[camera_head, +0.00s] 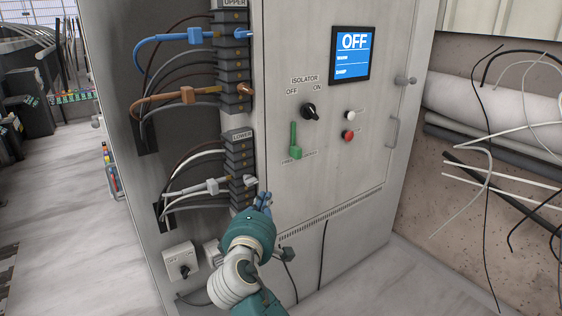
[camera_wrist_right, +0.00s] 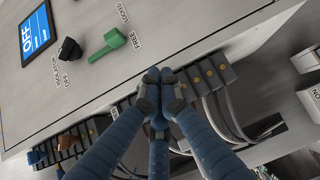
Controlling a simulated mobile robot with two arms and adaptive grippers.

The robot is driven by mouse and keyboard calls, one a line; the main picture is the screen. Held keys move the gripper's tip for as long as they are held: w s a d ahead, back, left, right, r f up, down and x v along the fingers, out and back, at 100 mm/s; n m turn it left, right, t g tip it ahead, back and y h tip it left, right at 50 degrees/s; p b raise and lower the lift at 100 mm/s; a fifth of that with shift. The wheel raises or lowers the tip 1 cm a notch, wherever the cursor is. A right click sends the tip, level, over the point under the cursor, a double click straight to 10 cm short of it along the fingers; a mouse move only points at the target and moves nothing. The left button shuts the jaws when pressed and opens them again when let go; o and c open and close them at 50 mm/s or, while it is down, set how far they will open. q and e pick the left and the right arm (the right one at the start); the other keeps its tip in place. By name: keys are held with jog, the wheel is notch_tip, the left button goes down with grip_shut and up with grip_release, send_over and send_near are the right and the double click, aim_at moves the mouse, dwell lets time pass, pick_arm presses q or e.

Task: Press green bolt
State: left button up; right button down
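The green bolt (camera_head: 295,140) is a green L-shaped handle on the grey cabinet door, with its long part upright and its foot at the bottom right. It also shows in the right wrist view (camera_wrist_right: 112,45), beside the labels FREE and LOCKED. My right gripper (camera_head: 263,200) is below and left of the bolt, apart from it, near the lower terminal row. In the right wrist view its blue fingers (camera_wrist_right: 160,78) meet at the dark tips, with nothing seen between them. My left gripper is not in view.
A black isolator knob (camera_head: 308,111) is above the bolt. White (camera_head: 350,115) and red (camera_head: 348,135) buttons are to its right. The blue screen (camera_head: 350,54) reads OFF. Terminal blocks with cables (camera_head: 238,160) line the door's left side. The door front between gripper and bolt looks clear.

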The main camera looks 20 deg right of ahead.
jog(key=shift+m+t+h, duration=0.3)
jog(key=shift+h, duration=0.3)
jog(key=r, duration=0.2)
jog(key=s+r, duration=0.1)
jog(key=r, duration=0.2)
jog(key=shift+s+d+r, duration=0.15)
jog(key=shift+d+r, duration=0.1)
jog(key=shift+r, duration=0.1)
jog(key=p, duration=0.4)
send_near(290, 153)
jog(key=w, duration=0.1)
jog(key=w+a, duration=0.1)
jog(key=w, duration=0.1)
jog(key=shift+w+a+r, duration=0.25)
jog(key=shift+a+r, duration=0.05)
jog(key=shift+a, duration=0.05)
jog(key=shift+w+d+p, duration=0.2)
jog(key=shift+d+p, duration=0.1)
jog(key=shift+d, duration=0.3)
jog(key=shift+w+d+p, duration=0.25)
jog(key=shift+d+p, duration=0.05)
jog(key=shift+d, duration=0.25)
jog(key=shift+w+d+f, duration=0.15)
jog(key=shift+d, duration=0.6)
jog(key=shift+w+a, duration=0.1)
